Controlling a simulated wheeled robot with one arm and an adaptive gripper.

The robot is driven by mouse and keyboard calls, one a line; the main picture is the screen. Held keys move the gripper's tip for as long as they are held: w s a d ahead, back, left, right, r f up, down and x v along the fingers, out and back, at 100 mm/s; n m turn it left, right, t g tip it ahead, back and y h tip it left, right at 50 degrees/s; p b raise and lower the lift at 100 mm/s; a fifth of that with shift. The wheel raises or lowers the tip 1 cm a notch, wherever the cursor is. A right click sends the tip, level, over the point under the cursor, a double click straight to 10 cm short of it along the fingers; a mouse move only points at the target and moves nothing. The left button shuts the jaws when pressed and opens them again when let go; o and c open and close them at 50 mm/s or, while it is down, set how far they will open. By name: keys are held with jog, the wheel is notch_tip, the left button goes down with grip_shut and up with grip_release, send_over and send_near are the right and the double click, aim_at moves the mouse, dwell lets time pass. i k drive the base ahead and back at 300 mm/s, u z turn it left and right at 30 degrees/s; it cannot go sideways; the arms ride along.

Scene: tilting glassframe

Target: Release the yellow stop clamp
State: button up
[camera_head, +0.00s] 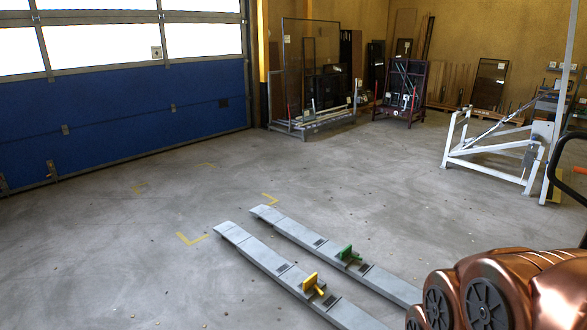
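The yellow stop clamp (312,284) sits on the nearer of two long grey floor rails, at the lower middle of the head view. A yellow handle-like part sticks out to its right. A similar green clamp (347,254) sits on the farther rail, a little above and to the right. My copper-coloured arm shows at the lower right, to the right of both clamps. My gripper is not in view, so its state and its place relative to the yellow clamp do not show.
The near rail (262,254) and far rail (291,226) lie side by side on open concrete floor. A white metal frame (492,150) stands at the right. Loaded racks (308,85) stand at the back. A blue door (120,105) closes the left. Floor left of the rails is clear.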

aim_at(314, 288)
jog(key=z, duration=0.05)
jog(key=i, duration=2.2)
jog(key=z, duration=0.05)
